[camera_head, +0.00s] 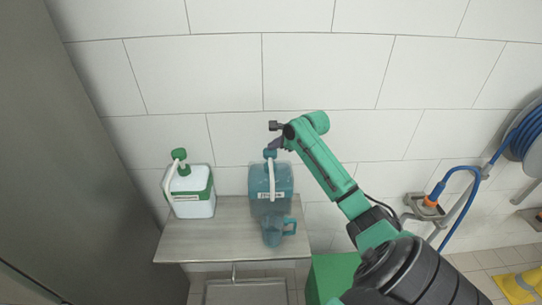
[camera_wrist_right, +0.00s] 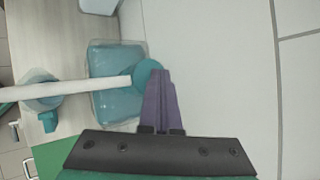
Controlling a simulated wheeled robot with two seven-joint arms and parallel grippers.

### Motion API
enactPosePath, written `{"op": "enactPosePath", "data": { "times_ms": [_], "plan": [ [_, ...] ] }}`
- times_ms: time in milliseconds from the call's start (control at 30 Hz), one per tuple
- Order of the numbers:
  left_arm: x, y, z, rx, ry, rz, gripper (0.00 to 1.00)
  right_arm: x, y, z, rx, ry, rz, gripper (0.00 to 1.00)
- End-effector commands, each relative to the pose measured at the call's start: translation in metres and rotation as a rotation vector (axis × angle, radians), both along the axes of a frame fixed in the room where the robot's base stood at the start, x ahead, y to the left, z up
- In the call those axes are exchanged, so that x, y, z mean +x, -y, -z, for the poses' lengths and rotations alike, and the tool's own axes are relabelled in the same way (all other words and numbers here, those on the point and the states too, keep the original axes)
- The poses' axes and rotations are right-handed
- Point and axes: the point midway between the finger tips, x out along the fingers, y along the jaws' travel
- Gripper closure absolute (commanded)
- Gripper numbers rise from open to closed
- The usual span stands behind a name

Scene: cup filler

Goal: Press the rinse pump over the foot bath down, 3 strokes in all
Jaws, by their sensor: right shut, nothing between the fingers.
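A translucent teal jug (camera_head: 270,183) with a teal pump head (camera_head: 270,153) and a white spout stands on the shelf. Its small label is too small to read. My right gripper (camera_head: 277,143) is at the top of this pump head, its purple fingers shut and empty. In the right wrist view the shut fingertips (camera_wrist_right: 160,74) overlap the edge of the round teal pump head (camera_wrist_right: 147,75); whether they touch it I cannot tell. A white jug (camera_head: 193,207) with a green pump head (camera_head: 179,155) stands to the left. My left gripper is not in view.
A teal cup (camera_head: 272,236) stands on the steel shelf (camera_head: 225,245) in front of the teal jug. A basin-like tray (camera_head: 245,292) shows below the shelf. A blue hose (camera_head: 462,195) and a yellow floor sign (camera_head: 520,288) are at the right. A tiled wall is close behind.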

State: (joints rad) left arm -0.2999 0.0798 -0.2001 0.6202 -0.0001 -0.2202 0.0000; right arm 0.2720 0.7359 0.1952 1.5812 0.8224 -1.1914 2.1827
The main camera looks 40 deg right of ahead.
Motion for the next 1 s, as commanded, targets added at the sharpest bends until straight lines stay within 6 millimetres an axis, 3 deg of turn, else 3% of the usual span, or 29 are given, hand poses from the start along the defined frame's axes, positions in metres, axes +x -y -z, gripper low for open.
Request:
{"op": "enactPosePath", "data": {
  "times_ms": [100,533,1000],
  "plan": [
    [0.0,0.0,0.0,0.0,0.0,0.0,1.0,0.0,0.0,-0.005,0.0,0.0,0.0,1.0],
    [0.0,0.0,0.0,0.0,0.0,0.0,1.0,0.001,0.0,-0.058,-0.001,0.004,0.001,1.0],
    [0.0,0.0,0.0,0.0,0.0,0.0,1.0,0.0,0.0,-0.061,0.0,0.002,0.001,1.0]
  ]
}}
